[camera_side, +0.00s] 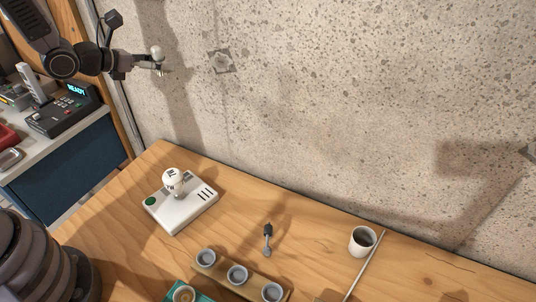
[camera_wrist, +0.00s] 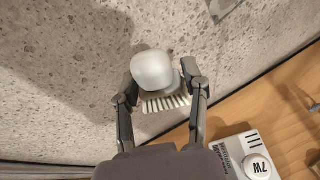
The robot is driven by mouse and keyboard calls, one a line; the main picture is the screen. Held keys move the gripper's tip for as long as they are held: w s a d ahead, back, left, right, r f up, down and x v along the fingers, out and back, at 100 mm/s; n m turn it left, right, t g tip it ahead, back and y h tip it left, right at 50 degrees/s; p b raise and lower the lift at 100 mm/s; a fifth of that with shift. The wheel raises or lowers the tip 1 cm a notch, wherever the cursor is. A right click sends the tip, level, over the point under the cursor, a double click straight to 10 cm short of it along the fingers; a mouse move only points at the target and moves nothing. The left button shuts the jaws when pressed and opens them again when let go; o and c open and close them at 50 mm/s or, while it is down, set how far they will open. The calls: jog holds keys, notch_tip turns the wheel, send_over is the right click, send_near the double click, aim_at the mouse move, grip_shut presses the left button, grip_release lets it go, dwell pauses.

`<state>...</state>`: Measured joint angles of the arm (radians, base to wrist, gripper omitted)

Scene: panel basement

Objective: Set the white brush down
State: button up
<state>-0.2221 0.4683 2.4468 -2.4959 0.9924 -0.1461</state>
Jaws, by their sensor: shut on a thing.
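The white brush (camera_wrist: 153,69) has a rounded pale head with white bristles below it. My gripper (camera_wrist: 158,82) is shut on the brush, with one finger on each side, in the wrist view. In the side view my gripper (camera_side: 150,63) is at the upper left, and the brush (camera_side: 157,54) shows small between its fingers. The brush is held in the air, well above the wooden table (camera_side: 330,245) and in front of the concrete wall.
A white device (camera_side: 195,208) with a bulb marked 7W (camera_side: 173,180) stands on the table's left. A small dark-handled tool (camera_side: 267,238), a wooden holder with several grey cups (camera_side: 222,277), a white cup (camera_side: 362,240) and a thin rod (camera_side: 366,262) lie farther right. Bare wood lies between them.

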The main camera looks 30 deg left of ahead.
jog(key=s+d+f+m+g+h, duration=0.9)
jog(key=s+d+f+m+g, duration=0.3)
jog(key=s+d+f+m, duration=0.4)
jog(key=n, duration=0.2)
send_over(255, 206)
jog(key=shift+g, duration=0.3)
jog(key=f, duration=0.8)
jog(key=shift+s+a+f, duration=0.1)
jog(key=shift+s+f, duration=0.15)
jog(key=shift+f, duration=0.1)
jog(key=shift+w+f, duration=0.15)
jog(key=shift+f, duration=0.75)
jog(key=shift+w+f, duration=0.1)
jog(key=shift+f, duration=0.75)
jog(key=shift+f, duration=0.15)
jog(key=o, duration=1.1)
jog(key=shift+o, duration=0.2)
